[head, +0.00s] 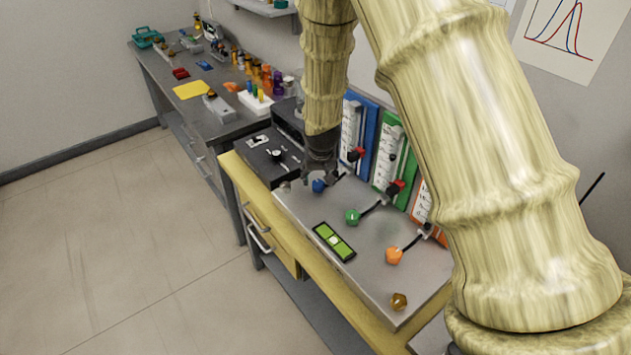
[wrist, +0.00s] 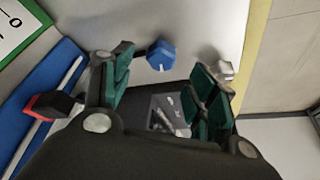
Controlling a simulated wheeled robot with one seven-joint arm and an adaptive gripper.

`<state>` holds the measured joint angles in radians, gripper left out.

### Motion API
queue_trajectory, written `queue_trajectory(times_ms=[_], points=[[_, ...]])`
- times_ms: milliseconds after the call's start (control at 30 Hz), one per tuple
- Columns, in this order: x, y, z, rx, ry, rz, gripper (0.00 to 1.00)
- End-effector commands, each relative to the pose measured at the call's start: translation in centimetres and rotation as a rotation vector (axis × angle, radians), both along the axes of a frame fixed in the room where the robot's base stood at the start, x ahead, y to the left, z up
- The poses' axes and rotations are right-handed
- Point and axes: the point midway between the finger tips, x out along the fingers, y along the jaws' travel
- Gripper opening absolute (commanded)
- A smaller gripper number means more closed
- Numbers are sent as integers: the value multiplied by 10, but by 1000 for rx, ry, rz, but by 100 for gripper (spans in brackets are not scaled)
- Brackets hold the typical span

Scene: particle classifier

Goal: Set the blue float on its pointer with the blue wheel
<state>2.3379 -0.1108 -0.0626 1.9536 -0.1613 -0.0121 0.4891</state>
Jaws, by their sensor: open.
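The blue wheel (head: 319,186) is a small faceted knob at the left end of the grey panel top. In the wrist view the blue wheel (wrist: 161,55) shows a white mark and lies just beyond my fingertips, roughly between them. My gripper (head: 318,178) is above and close to the wheel, and in the wrist view its green-padded fingers (wrist: 165,72) are apart with nothing between them. The blue board (head: 368,124) with a white scale stands behind the wheel. It shows at the left of the wrist view (wrist: 38,125). The float and pointer are hard to make out.
A green wheel (head: 353,216) and an orange wheel (head: 394,256) sit along the same panel (head: 375,285), before green (head: 392,140) and orange (head: 421,205) boards. A green level (head: 334,241) and a brown knob (head: 399,301) are near the front. A dark box (head: 262,158) stands left.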

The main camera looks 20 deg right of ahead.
Motion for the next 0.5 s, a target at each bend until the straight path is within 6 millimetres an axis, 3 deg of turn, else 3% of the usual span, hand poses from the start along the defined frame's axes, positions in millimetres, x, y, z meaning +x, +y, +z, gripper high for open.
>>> queue_trajectory(times_ms=[500], points=[[18, -3, -45, -1, 1, 3, 58]])
